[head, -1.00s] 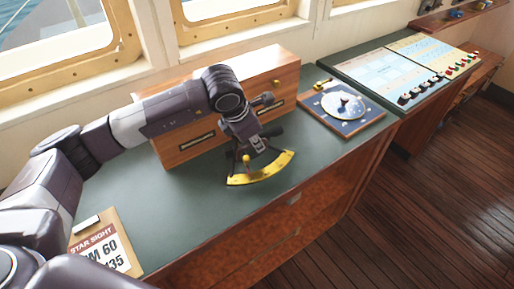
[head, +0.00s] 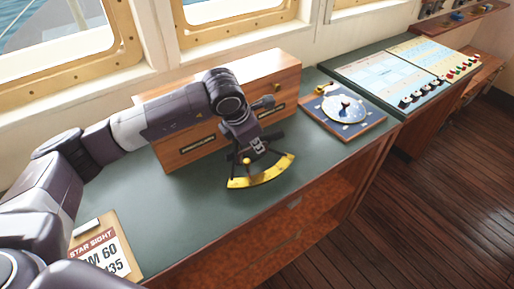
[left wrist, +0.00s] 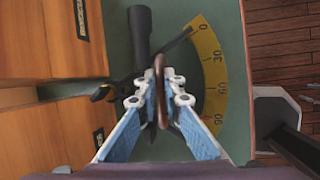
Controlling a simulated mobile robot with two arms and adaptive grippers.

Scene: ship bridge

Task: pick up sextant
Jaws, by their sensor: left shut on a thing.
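The sextant is dark with a yellow graduated arc (head: 262,172) in the head view. It is over the green counter top (head: 205,205), in front of a wooden box. My left gripper (head: 252,150) comes down over the sextant from behind. In the left wrist view, its two blue-padded fingers (left wrist: 160,92) are closed on a brown upright handle of the sextant (left wrist: 212,75). The arc with its numbers lies to the right of the fingers, and a black tube lies beyond them. The fingertips are mostly hidden in the head view. My right gripper does not show.
A wooden box (head: 285,75) with dark label plates stands right behind the sextant. A board with a round white dial (head: 343,107) lies to the right, before a control panel (head: 400,72). A clipboard reading STAR SIGHT (head: 105,252) lies at the front left.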

